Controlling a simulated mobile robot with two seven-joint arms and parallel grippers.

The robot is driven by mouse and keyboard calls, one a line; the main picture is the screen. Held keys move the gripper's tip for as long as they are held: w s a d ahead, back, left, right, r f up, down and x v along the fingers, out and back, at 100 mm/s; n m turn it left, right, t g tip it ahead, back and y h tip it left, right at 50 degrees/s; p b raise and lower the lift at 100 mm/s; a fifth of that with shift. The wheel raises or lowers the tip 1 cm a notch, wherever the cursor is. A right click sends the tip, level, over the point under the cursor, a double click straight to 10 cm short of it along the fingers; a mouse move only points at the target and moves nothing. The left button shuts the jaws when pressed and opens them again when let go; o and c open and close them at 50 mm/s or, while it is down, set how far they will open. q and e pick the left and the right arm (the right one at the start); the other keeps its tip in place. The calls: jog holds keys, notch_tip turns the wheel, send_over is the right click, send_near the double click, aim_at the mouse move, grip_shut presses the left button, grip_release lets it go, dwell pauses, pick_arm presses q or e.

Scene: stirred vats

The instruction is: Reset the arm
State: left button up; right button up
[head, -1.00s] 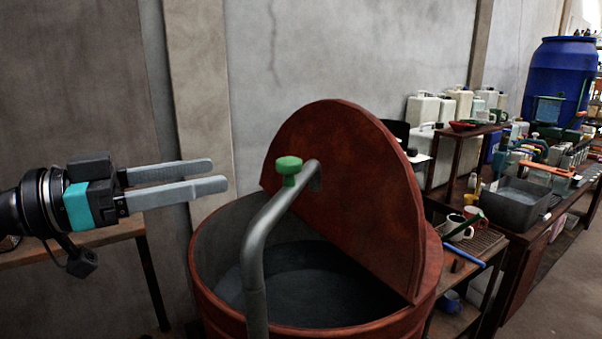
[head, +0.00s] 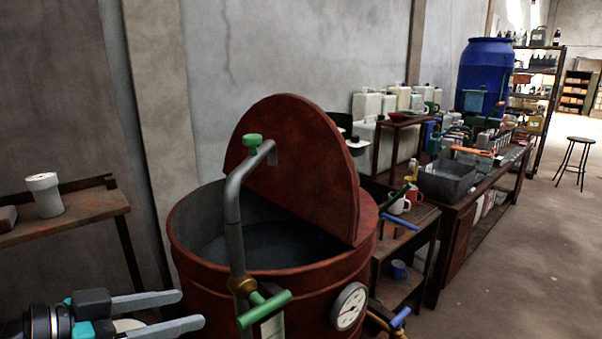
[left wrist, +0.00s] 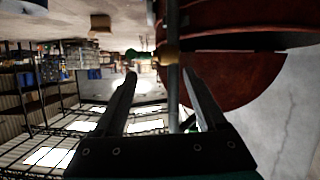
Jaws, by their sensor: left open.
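My left gripper (head: 191,311) is at the lower left of the head view, low in front of the red vat (head: 190,245) and to its left. Its two grey fingers are apart and point right. I see nothing between them. In the left wrist view the fingers (left wrist: 160,82) also stand apart, with the grey pipe (left wrist: 173,100) and part of the red vat beyond them. That view appears turned over. My right gripper is not in view.
The vat has a raised half lid (head: 290,150), a bent pipe (head: 233,200) with green handles and a dial gauge (head: 349,306). Benches with containers and a blue barrel (head: 484,75) stand right.

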pick_arm(q)
jog(key=s+d+f+n+g+y, duration=0.1)
jog(key=s+f+n+g+y, duration=0.3)
jog(key=s+f, duration=0.65)
jog(key=s+d+f+n+g+y, duration=0.15)
jog(key=s+f+y, duration=0.45)
jog(key=f, duration=0.8)
notch_tip(320, 180, down, 23)
jog(key=s+a+g, duration=0.1)
jog(key=s+g, duration=0.1)
jog(key=s, duration=0.1)
jog(key=s+a+f+g, duration=0.1)
jog(key=s+a+f, duration=0.1)
jog(key=s+f, duration=1.1)
jog(key=shift+s+a, duration=0.4)
jog(key=shift+s, duration=0.6)
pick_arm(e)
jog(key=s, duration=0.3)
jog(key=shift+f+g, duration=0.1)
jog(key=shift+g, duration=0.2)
